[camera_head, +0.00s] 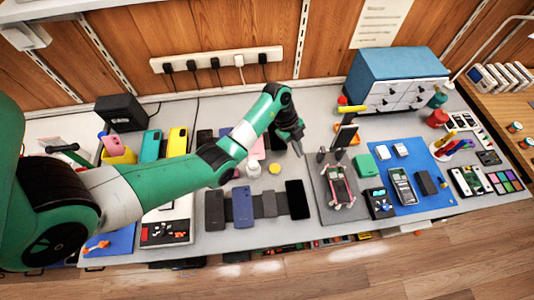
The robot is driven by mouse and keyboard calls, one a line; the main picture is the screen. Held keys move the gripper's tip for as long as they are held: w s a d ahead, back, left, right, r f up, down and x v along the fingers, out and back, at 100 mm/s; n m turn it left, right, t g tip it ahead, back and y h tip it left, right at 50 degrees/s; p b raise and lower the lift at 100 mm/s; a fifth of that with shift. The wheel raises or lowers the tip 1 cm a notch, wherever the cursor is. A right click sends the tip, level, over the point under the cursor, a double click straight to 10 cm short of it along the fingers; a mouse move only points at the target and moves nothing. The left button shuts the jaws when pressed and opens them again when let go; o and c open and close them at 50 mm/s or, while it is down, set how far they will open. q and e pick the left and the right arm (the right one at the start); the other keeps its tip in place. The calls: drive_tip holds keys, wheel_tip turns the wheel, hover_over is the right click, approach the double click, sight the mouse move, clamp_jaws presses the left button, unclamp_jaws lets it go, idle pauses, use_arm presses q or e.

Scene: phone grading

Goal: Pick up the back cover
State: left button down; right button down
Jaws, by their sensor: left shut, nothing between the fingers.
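My left gripper (298,150) is shut and empty. It points down over the grey table, left of the phone holder. I cannot tell for sure which piece is the back cover. A grey keypad phone (402,187) lies on the blue mat (436,202), with a small dark flat piece (427,183) to its right and a green piece (365,166) to its upper left. A row of flat dark phones or covers, including a blue one (243,207) and a black one (297,199), lies below the gripper. My right gripper is out of view.
A phone in a pink-cornered holder (339,186) lies on a dark grey mat beside an upright stand (345,132). A blue drawer box (398,72) stands at the back. A power strip (217,60) runs along the wall.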

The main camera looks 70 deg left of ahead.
sight(275, 165)
use_arm(q)
drive_tip(key=s+a+f+n+g, duration=0.1)
drive_tip(key=s+a+f+n, duration=0.25)
drive_tip(key=s+a, duration=0.45)
drive_tip(key=shift+m, duration=0.35)
drive_tip(key=b+x, duration=0.4)
drive_tip(key=x, duration=0.6)
drive_tip(key=shift+b, duration=0.3)
drive_tip(key=shift+a+f, duration=0.2)
drive_tip(key=shift+a, duration=0.15)
drive_tip(key=s+a, duration=0.1)
drive_tip(key=a, duration=0.1)
drive_tip(key=shift+s+a+r+b, duration=0.15)
drive_tip(key=shift+s+a+b, duration=0.15)
drive_tip(key=shift+s+b, duration=0.1)
drive_tip(key=shift+r, duration=0.1)
